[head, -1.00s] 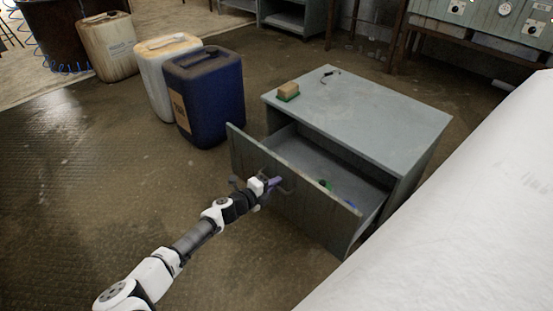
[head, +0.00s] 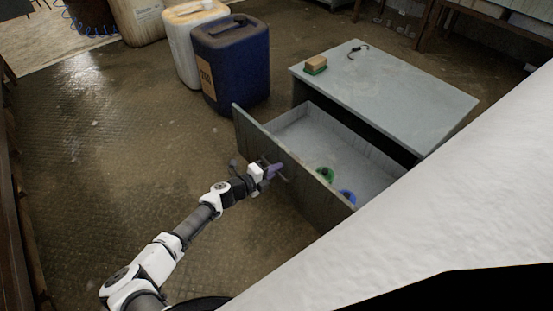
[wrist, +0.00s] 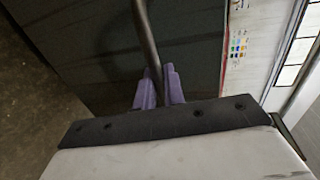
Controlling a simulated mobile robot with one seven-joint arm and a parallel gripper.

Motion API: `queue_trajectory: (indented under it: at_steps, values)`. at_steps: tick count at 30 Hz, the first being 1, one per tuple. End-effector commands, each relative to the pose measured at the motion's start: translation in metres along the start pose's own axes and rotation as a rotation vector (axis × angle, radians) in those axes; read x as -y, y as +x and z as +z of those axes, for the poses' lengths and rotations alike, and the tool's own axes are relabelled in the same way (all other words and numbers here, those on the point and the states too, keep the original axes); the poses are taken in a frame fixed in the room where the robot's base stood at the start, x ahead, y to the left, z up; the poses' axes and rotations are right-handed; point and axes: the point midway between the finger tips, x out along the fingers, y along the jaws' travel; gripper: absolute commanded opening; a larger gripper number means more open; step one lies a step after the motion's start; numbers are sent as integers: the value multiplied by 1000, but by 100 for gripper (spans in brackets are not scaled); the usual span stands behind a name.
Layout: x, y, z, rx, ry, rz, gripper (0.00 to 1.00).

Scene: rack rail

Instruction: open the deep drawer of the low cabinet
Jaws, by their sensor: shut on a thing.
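The low grey cabinet (head: 400,95) stands at the right of the head view. Its deep drawer (head: 290,133) is pulled well out, and its inside shows. A green item (head: 325,174) and a blue item (head: 347,197) lie in the drawer near its front. My gripper (head: 273,171) is at the outer side of the drawer front. In the wrist view its purple fingers (wrist: 160,88) are shut on the dark bar handle (wrist: 147,40), with the drawer front behind it.
A blue canister (head: 232,65) stands on the floor left of the cabinet, with a white canister (head: 186,50) beside it. A sponge-like block (head: 316,64) and a small dark item (head: 357,50) lie on the cabinet top. The floor left of the drawer is clear.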

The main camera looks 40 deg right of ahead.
Motion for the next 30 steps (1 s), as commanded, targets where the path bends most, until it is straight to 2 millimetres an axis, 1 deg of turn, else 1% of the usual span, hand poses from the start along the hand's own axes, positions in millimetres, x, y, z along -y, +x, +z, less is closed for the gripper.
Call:
queue_trajectory:
  at_steps: [5,6,9,17,20,23,25,30]
  values:
    - [0,0,1,2,0,1,0]
    - [0,0,1,2,0,1,16]
    - [0,0,1,1,0,1,28]
    - [0,0,0,1,0,0,28]
    - [1,-5,1,2,0,0,28]
    - [1,-16,2,4,-1,1,28]
    - [2,-28,2,4,-1,0,28]
    - [2,-66,2,5,0,1,28]
